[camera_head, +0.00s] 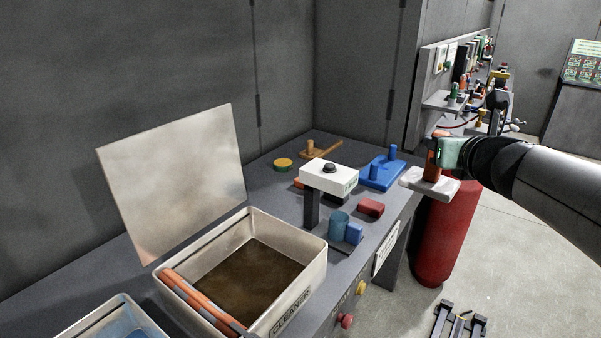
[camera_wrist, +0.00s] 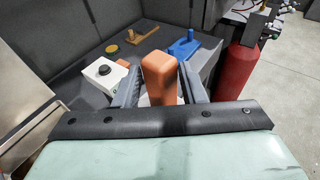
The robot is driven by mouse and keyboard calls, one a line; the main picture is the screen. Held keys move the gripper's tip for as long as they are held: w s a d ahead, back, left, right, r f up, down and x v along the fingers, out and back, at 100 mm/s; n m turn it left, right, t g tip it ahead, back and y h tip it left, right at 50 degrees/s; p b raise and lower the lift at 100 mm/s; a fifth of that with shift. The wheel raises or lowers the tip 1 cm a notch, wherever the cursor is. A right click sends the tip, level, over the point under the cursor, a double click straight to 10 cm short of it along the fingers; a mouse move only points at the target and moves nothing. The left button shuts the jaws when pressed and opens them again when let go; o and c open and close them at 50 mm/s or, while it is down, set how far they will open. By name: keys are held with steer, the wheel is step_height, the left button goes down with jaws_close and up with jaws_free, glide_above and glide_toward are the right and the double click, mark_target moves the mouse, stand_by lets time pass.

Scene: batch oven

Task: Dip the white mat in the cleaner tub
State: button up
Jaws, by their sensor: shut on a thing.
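The white mat (camera_head: 441,188) is a flat pale slab under an orange handle (camera_head: 432,162). My gripper (camera_head: 434,148) is shut on that handle and holds the mat off the right end of the bench, in front of the red cylinder. In the wrist view the orange handle (camera_wrist: 159,76) stands between my two fingers, which hide most of the mat. The cleaner tub (camera_head: 318,262) is a cream, open box labelled CLEANER, holding dark brown liquid. It stands at the lower left of the head view, well left of my gripper.
An orange-and-grey bar (camera_head: 199,298) lies along the tub's left side. A tilted panel (camera_head: 175,180) rises behind it. A white box with a black button (camera_head: 329,178), a blue cup (camera_head: 339,224) and blue stand (camera_head: 381,173) lie between tub and gripper. Another tub (camera_head: 124,304) holds blue liquid.

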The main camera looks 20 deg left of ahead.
steer(key=s+a+f+n+g+y+p, duration=0.2)
steer(key=a+n+g+y+p, duration=0.5)
steer(key=a, duration=1.6)
steer(key=s+a+f+n+g+p, duration=0.1)
steer(key=s+a+f+n+g, duration=0.6)
steer(key=s+a+n+g, duration=0.5)
steer(key=shift+s+a+f+g, duration=0.2)
steer(key=shift+a+f+g, duration=0.25)
steer(key=shift+g, duration=0.65)
steer(key=shift+r, duration=0.15)
step_height(320, 180, down, 13)
steer(key=b, duration=0.5)
steer(key=shift+r+b, duration=0.2)
steer(key=shift+b, duration=0.2)
steer(key=shift+w, duration=0.1)
